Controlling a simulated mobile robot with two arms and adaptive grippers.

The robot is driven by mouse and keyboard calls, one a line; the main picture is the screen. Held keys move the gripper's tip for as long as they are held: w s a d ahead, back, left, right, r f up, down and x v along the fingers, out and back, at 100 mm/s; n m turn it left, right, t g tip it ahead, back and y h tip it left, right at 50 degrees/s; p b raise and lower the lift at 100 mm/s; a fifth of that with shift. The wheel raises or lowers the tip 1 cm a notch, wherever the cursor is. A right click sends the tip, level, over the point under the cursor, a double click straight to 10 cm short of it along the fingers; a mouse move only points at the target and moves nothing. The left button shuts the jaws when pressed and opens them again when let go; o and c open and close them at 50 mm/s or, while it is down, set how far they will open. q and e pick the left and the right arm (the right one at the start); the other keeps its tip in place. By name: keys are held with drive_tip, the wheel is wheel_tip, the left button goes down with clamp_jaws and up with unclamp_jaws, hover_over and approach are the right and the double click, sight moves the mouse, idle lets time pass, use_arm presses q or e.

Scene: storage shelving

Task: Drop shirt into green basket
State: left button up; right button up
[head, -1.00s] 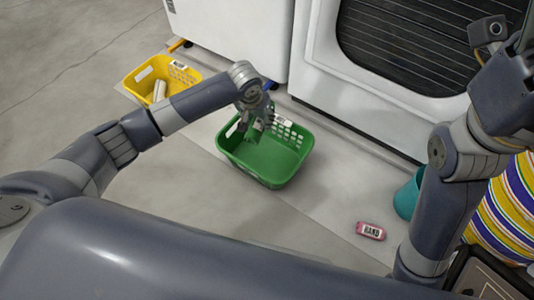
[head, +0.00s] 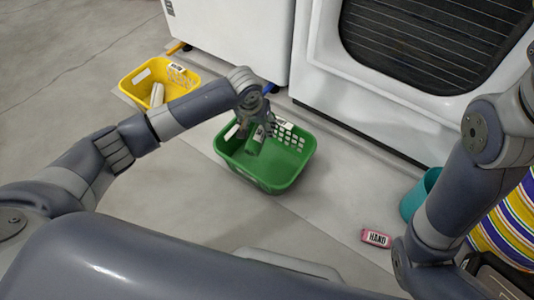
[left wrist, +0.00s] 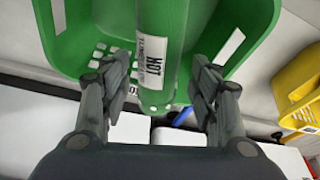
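The green basket (head: 262,178) stands on the floor in the middle of the head view. A green roll with a white label, which looks like the rolled shirt (head: 255,142), is inside it, tilted, just below my left gripper (head: 254,122). In the left wrist view the shirt (left wrist: 157,35) shows its label between the two fingers of the left gripper (left wrist: 160,75), with the basket wall (left wrist: 70,40) behind. The fingers are spread and look open, though whether one touches the roll is hard to see.
A yellow basket (head: 137,76) with a pale item stands at the upper left. White appliances (head: 240,40) line the back. A pink labelled item (head: 376,238) lies on the floor at right, near a teal bin (head: 412,200) and a striped thing (head: 505,215).

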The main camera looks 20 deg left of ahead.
use_arm(q)
drive_tip(key=shift+o, duration=0.3)
drive_tip(key=v, duration=1.2)
